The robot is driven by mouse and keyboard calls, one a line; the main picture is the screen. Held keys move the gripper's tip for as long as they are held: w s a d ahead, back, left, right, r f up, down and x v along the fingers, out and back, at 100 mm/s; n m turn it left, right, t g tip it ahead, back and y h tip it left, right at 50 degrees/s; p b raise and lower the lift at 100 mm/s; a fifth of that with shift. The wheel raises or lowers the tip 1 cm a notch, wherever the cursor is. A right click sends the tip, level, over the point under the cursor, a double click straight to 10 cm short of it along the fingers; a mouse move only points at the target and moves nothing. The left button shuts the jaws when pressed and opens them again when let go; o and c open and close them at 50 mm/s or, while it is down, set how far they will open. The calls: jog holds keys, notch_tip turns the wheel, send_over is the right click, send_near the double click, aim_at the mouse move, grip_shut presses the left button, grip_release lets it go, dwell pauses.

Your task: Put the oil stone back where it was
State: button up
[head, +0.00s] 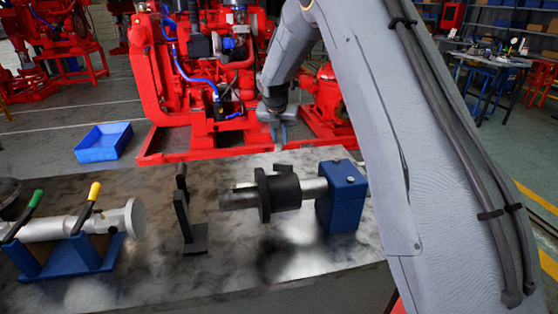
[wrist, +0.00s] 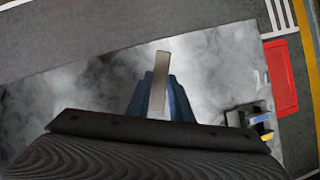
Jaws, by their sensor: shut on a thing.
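My gripper (head: 281,132) hangs over the far part of the bench in the head view, behind the blue stand with the shaft. In the wrist view its bluish fingers (wrist: 160,103) are shut on a flat grey-brown bar, which looks like the oil stone (wrist: 159,80). The bar points away from the gripper, above the bench top and apart from other things. No marked place for the stone can be made out.
The bench (head: 150,270) bears a blue stand (head: 342,195) holding a shaft with a black flange (head: 278,192), a black bracket (head: 187,215) and a blue fixture (head: 75,258) with green and yellow handles. A red mat (wrist: 282,77) and small dark items (wrist: 250,120) lie right in the wrist view.

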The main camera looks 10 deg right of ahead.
aim_at(278, 143)
jog(key=f, duration=0.4)
jog(key=shift+a+p, duration=0.35)
jog(key=shift+p, duration=0.05)
jog(key=shift+d+f+p, duration=0.1)
jog(key=shift+f+p, duration=0.35)
jog(key=shift+f, duration=1.5)
jog(key=shift+f, duration=0.15)
jog(key=o, duration=1)
jog(key=shift+c, duration=0.2)
jog(key=b+v, duration=0.2)
jog(key=v, duration=1)
jog(key=shift+b, duration=0.35)
